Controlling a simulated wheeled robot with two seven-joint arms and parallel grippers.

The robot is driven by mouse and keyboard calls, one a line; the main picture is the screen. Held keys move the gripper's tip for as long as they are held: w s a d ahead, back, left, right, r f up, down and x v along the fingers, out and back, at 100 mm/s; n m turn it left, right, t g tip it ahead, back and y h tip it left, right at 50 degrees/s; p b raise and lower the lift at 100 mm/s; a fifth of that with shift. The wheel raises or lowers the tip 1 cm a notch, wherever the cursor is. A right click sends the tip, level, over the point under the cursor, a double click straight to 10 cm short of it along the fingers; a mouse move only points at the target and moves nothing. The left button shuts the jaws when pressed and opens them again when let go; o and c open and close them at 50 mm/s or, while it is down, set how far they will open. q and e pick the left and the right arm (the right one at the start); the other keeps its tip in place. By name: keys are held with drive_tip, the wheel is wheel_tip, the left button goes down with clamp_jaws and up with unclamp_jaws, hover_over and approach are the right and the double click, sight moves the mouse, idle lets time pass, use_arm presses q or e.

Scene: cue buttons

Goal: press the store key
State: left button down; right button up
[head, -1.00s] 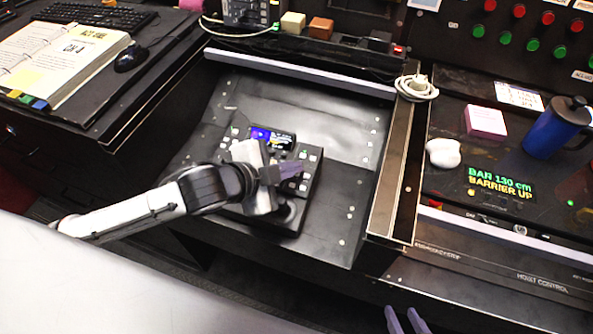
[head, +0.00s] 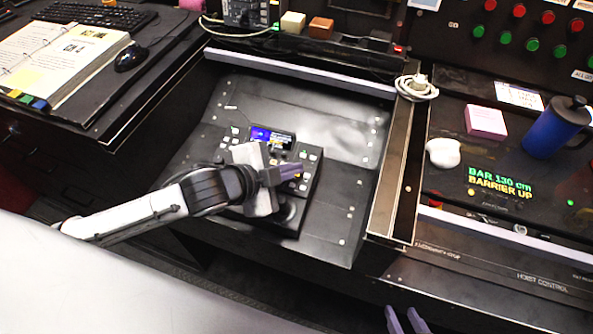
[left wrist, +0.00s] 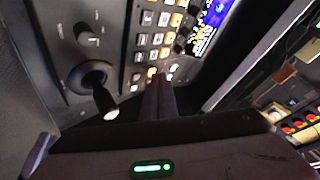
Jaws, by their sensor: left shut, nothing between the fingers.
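The control box (head: 311,185) has a small lit screen (head: 270,138), keys and a joystick, and sits on the sloping black console. The wrist view shows its rows of white and yellow lit keys (left wrist: 152,40), the joystick (left wrist: 98,88) and the screen's edge (left wrist: 212,22). The key labels are too small to read, so I cannot tell which is the store key. My left gripper (head: 298,168) is shut and empty over the box, hiding part of the keys; its fingertips (left wrist: 158,80) appear close to the lower keys, contact unclear. My right gripper (head: 405,318) is open at the bottom edge.
An open binder (head: 60,60), keyboard (head: 95,14) and mouse (head: 131,57) lie on the left desk. At right are a blue mug (head: 553,130), a pink note block (head: 486,121) and a coiled white cable (head: 416,88). The console behind the box is bare.

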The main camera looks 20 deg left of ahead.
sight(290, 182)
idle(0.3)
use_arm(q)
drive_tip(key=shift+s+r+p, duration=0.15)
drive_tip(key=shift+r+p, duration=0.55)
drive_tip(key=shift+p, duration=0.3)
drive_tip(key=shift+r, duration=0.1)
wheel_tip(290, 182, up, 3)
drive_tip(key=p, duration=0.3)
drive_tip(key=shift+s, duration=0.15)
drive_tip(key=shift+r, duration=0.2)
drive_tip(key=shift+s+r, duration=0.2)
drive_tip(key=shift+r, duration=0.5)
